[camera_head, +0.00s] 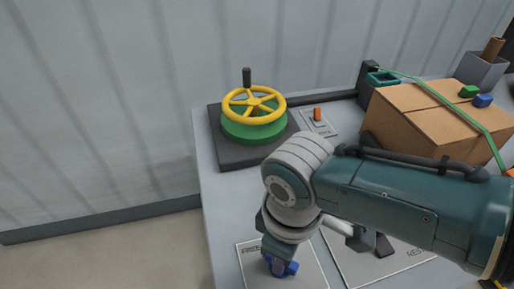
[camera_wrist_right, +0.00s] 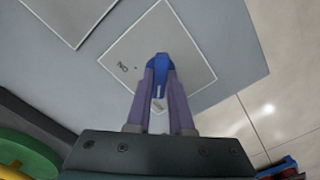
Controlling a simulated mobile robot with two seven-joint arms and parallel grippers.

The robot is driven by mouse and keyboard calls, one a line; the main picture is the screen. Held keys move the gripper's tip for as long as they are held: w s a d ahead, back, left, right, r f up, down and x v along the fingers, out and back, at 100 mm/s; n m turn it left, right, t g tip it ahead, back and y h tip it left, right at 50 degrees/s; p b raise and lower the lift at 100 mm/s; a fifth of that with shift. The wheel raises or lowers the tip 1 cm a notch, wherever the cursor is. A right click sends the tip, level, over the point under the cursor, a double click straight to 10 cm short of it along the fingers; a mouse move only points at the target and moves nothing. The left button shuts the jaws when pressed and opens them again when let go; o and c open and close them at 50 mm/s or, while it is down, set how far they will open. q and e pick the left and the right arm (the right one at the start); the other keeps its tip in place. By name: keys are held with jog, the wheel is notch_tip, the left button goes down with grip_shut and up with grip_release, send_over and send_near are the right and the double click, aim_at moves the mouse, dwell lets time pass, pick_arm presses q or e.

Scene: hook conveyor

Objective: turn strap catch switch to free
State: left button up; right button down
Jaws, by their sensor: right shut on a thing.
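A blue switch handle (camera_head: 283,268) stands on a pale label plate (camera_head: 311,274) at the near left of the table. My right gripper (camera_head: 277,256) comes down on it from above and is shut on it. In the right wrist view the blue handle (camera_wrist_right: 159,63) sits between the two fingers (camera_wrist_right: 160,80), over its plate (camera_wrist_right: 196,60). Lettering at the plate's edge is too small to read surely. A small orange switch (camera_head: 317,114) stands on another plate at the back, apart from my gripper. My left gripper is not in view.
A yellow handwheel (camera_head: 254,90) on a green base stands at the back left. A cardboard box (camera_head: 420,118) with a green strap (camera_head: 455,108) over it is at the back right. Another label plate (camera_head: 345,262) lies right of the gripped switch. My right forearm covers mid-table.

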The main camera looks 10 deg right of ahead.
jog(key=c, duration=0.8)
grip_release()
notch_tip(320, 180, up, 9)
jog(key=p, duration=0.3)
jog(key=shift+p, duration=0.35)
jog(key=shift+r, duration=0.5)
